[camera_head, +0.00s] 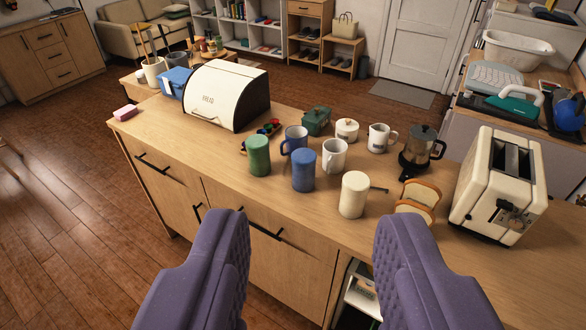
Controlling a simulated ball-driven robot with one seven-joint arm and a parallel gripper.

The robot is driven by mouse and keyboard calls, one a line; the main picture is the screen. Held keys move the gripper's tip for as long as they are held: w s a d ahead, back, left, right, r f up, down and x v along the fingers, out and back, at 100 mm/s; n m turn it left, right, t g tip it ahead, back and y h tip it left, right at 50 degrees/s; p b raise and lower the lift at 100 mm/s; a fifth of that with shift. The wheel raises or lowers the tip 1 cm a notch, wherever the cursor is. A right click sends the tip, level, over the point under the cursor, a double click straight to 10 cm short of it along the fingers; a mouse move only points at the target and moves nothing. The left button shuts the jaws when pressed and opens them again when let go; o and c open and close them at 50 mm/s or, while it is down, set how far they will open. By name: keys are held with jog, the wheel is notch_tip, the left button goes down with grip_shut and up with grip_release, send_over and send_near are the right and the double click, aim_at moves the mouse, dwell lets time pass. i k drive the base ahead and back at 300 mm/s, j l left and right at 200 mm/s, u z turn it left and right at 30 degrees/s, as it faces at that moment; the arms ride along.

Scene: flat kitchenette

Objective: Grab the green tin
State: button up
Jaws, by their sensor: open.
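A green cylindrical tin (259,155) stands upright on the wooden counter (200,148), near its front edge. A similar blue tin (303,170) stands to its right, apart from it, and a cream tin (353,194) stands further right. A small dark green lidded box (316,121) sits further back. My gripper (312,218) is open and empty, its two purple fingers wide apart in the foreground, in front of the counter. The green tin is beyond the fingertips, up and left of the middle of the gap. Nothing hides it.
Behind the tin are a dark rack with coloured pieces (262,135) and a blue mug (294,140). A white mug (335,155), moka pot (420,150), bread slices (418,199) and toaster (498,186) stand right. A bread box (227,95) stands left. The counter's front left is clear.

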aim_at(258, 145)
jog(key=i+j+z, duration=0.15)
jog(key=i+j, duration=0.3)
jog(key=i, duration=0.3)
jog(key=i+j+z, duration=0.1)
jog(key=i+j, duration=0.45)
jog(key=i, duration=0.15)
jog(key=i+j+z, duration=0.15)
jog(key=i+j, duration=0.4)
jog(key=i, duration=0.15)
